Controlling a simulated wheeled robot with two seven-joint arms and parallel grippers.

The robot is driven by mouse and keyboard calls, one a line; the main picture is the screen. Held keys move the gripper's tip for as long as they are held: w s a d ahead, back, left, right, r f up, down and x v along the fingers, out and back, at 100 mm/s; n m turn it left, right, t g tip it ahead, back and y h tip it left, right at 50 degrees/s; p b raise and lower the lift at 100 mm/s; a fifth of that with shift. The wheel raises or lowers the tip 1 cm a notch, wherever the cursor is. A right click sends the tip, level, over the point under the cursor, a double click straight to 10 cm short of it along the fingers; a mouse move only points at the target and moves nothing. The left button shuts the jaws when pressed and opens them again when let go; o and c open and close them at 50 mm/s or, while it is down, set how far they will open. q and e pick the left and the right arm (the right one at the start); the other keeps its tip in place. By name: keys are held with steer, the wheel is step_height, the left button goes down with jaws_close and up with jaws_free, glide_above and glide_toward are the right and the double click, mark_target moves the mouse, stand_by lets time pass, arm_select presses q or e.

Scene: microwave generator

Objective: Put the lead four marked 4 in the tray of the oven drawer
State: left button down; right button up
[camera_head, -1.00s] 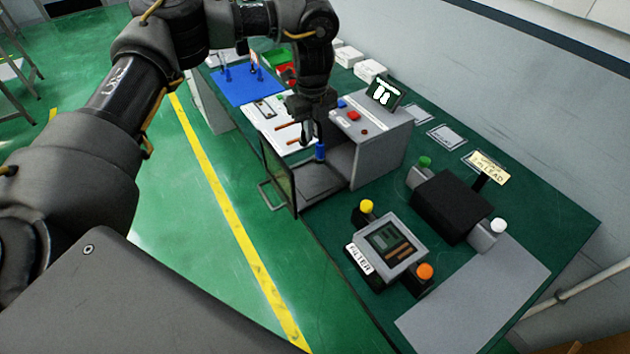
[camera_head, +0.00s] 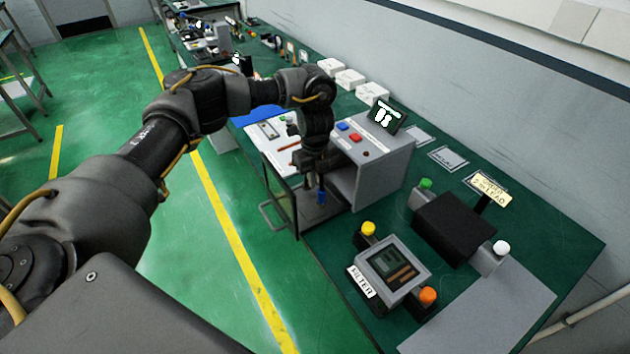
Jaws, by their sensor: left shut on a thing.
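The grey oven (camera_head: 385,165) stands on the green bench, with a blue and a red button and a tilted display on top. Its drawer is pulled out to the left; a dark front panel with a handle (camera_head: 274,215) shows, and the grey tray (camera_head: 325,212) lies behind it. My left gripper (camera_head: 319,184) points down over the tray, shut on a small blue lead (camera_head: 321,196). The lead is upright and low, close to the tray floor; I cannot tell whether it touches. Its mark is too small to read. My right gripper is out of view.
A filter unit (camera_head: 392,270) with yellow and orange knobs and a black box (camera_head: 453,226) with green and white knobs stand right of the oven. A white sheet (camera_head: 268,138) with rods and a blue mat (camera_head: 257,114) lie beyond the drawer.

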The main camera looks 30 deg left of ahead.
arm_select(q)
steer(key=shift+f, duration=0.65)
steer(key=shift+w+a+f, duration=0.1)
steer(key=shift+w+f, duration=0.05)
steer(key=shift+f, duration=0.1)
steer(key=c, duration=1.5)
jaws_free()
